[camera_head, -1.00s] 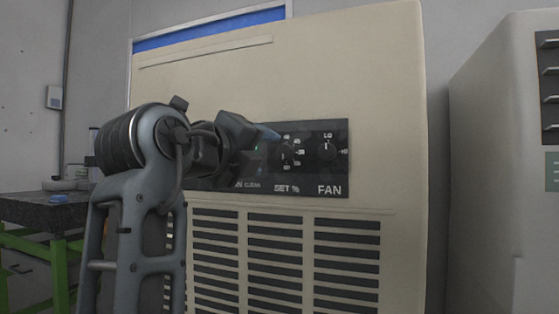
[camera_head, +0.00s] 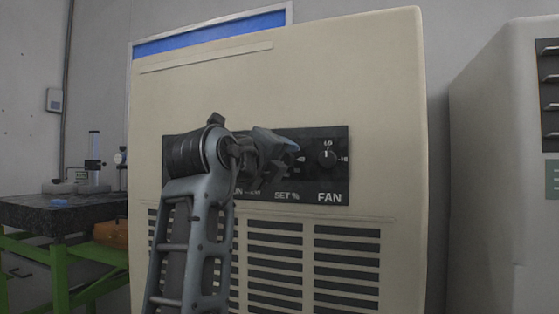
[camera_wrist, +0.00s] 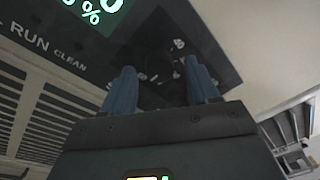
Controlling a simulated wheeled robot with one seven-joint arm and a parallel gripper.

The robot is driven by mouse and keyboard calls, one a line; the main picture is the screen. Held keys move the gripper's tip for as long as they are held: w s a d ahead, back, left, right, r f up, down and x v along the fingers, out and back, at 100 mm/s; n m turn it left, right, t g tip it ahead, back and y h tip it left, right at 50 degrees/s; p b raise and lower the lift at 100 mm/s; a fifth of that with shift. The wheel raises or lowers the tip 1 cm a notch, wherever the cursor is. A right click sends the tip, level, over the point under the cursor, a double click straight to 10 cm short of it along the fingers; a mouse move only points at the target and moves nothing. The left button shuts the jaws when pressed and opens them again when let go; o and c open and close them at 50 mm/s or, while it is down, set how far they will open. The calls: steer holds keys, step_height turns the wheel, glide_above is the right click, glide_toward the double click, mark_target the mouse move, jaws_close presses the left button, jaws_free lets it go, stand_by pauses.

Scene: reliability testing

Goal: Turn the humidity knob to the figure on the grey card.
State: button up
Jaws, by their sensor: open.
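The humidity knob, above the SET % label (camera_head: 287,196) on the black control panel (camera_head: 340,180), is hidden behind my gripper (camera_head: 283,150) in the head view. A few of its white scale marks show at the gripper's right. In the wrist view my gripper (camera_wrist: 162,74) is open. Its two blue fingers stand on either side of a dark knob shape (camera_wrist: 166,82) with pale marks around it. I cannot tell whether they touch it or where its pointer stands. A green-lit % display (camera_wrist: 92,10) is cut off at the top. No grey card is visible.
The FAN knob (camera_head: 326,159) sits close to the right on the same panel, its pointer upward near LO. Louvred vents (camera_head: 275,260) lie below. A dark bench (camera_head: 60,212) on green legs stands left, and another pale cabinet (camera_head: 500,200) stands right.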

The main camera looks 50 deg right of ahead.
steer(key=c, duration=1)
steer(key=shift+c, duration=0.2)
steer(key=shift+f+n, duration=0.1)
steer(key=shift+n, duration=0.2)
steer(key=n+b, duration=0.2)
steer(key=shift+f+n, duration=0.1)
steer(key=shift+n, duration=0.2)
steer(key=n, duration=0.3)
steer(key=n+b, duration=0.1)
steer(key=n, duration=0.1)
steer(key=shift+n+t+h, duration=0.3)
steer(key=shift+n+t, duration=0.1)
steer(key=n, duration=0.5)
steer(key=shift+r+n+t+p, duration=0.2)
steer(key=shift+n+t+p, duration=0.5)
steer(key=shift+n+p, duration=0.45)
steer(key=shift+n, duration=1.35)
steer(key=shift+f, duration=0.1)
